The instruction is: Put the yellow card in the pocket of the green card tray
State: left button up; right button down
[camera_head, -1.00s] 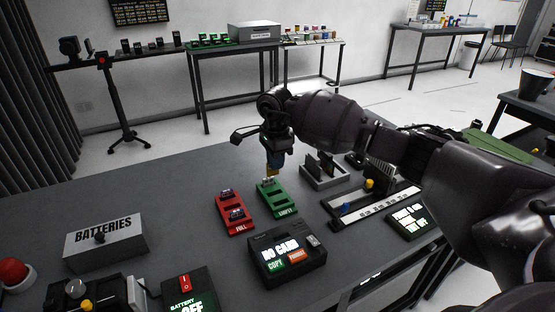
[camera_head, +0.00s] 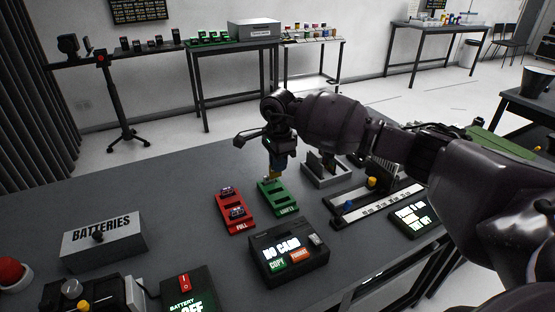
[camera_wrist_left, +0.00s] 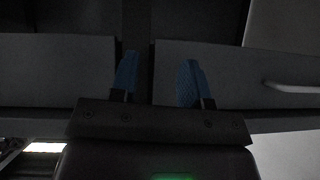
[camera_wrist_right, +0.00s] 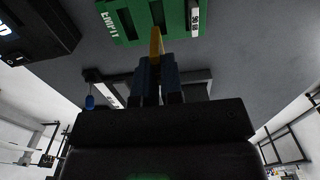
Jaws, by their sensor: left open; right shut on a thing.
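The green card tray (camera_head: 289,208), with lettering on its near end, lies on the table right of the red tray. My right gripper (camera_head: 273,172) is over the tray's far end, pointing down. In the right wrist view its blue fingers (camera_wrist_right: 157,75) are shut on the yellow card (camera_wrist_right: 155,42), seen edge-on. The card's far end overlaps the green tray (camera_wrist_right: 175,22) there; I cannot tell whether it touches or is inside a pocket. In the head view only a small yellow bit shows below the fingers. My left gripper (camera_wrist_left: 160,80) is open and empty, outside the head view.
The red tray (camera_head: 235,224) holds dark cards just left of the green one. A black card copier (camera_head: 288,258) reading "NO CARD" stands in front. A grey holder (camera_head: 325,177) and a slider device (camera_head: 370,205) are to the right.

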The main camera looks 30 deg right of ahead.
aim_at(278, 176)
jog(key=shift+f+b, duration=0.55)
jog(key=shift+f, duration=1.45)
jog(key=shift+b, duration=0.3)
jog(key=shift+f+b, duration=0.65)
jog(key=shift+f, duration=0.85)
dwell(0.5)
jog(key=c, duration=1.2)
grip_release()
